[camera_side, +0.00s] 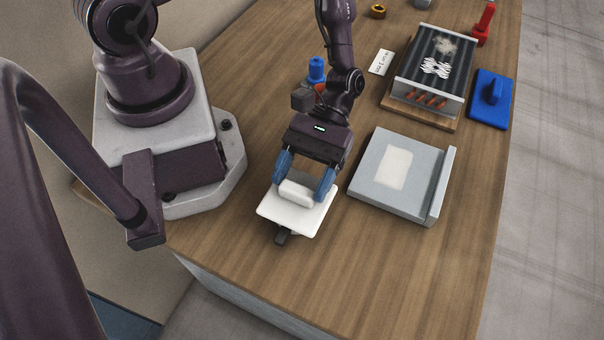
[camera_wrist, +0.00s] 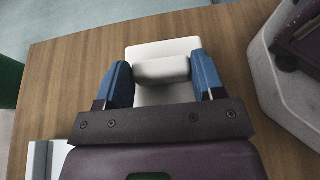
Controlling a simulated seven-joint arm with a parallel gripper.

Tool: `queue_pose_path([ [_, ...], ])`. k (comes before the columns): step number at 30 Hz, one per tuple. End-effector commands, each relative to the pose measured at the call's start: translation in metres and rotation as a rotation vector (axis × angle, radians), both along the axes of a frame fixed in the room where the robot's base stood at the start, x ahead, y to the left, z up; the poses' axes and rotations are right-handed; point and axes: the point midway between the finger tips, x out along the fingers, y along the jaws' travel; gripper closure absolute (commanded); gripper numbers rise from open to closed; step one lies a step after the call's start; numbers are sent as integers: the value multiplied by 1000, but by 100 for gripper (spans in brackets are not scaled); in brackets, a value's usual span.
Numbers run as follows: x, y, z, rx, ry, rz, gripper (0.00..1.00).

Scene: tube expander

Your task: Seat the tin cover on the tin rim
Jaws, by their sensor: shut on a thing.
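The white cover (camera_side: 272,211) is a flat, roughly square plate with a thick white bar handle (camera_side: 296,193) on top. My gripper (camera_side: 299,186) points down over it, its blue fingers shut on the two ends of the handle. The wrist view shows the handle (camera_wrist: 162,70) between the fingers (camera_wrist: 163,75) and the plate (camera_wrist: 163,95) beneath. A small dark piece (camera_side: 283,238) sticks out under the plate's near edge; whether the plate rests or hangs is unclear. A grey, box-like body (camera_side: 365,188) with a pale patch and raised right edge sits to the right; I cannot make out a tin rim.
A finned unit (camera_side: 446,62) with copper-coloured tube ends stands on a wooden board at the back right. A blue plate with a handle (camera_side: 492,98) and a red tool (camera_side: 484,26) are beside it. A white card (camera_side: 380,62) lies nearby. The table front is clear.

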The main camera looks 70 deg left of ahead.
Motion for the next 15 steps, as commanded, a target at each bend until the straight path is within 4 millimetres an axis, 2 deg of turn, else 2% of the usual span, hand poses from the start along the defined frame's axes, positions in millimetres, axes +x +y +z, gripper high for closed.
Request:
queue_pose_path([
  [15,0,0,-7,-1,-1,0,60],
])
